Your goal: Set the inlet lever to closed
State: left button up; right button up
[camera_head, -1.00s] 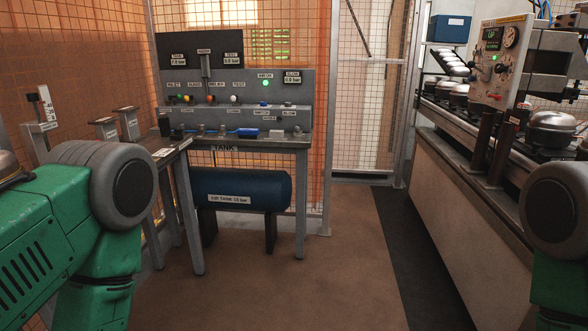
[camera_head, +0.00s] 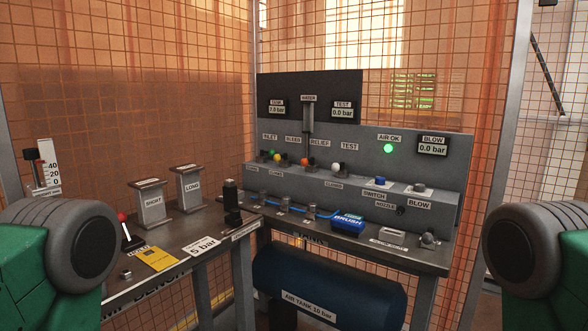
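Parts of both my arms show at the lower left and lower right. Neither gripper is in view, and nothing of mine touches the levers.
A blue air tank (camera_head: 330,285) lies beneath. The left bench (camera_head: 190,237) holds SHORT and LONG stands (camera_head: 152,205), a yellow card (camera_head: 153,258) and a red-knobbed lever (camera_head: 121,216). Mesh fencing stands behind.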

aim_at(271, 153)
jog(key=i+l+u, duration=0.4)
jog(key=l, duration=0.2)
jog(key=i+u, duration=0.1)
jog(key=u, duration=0.85)
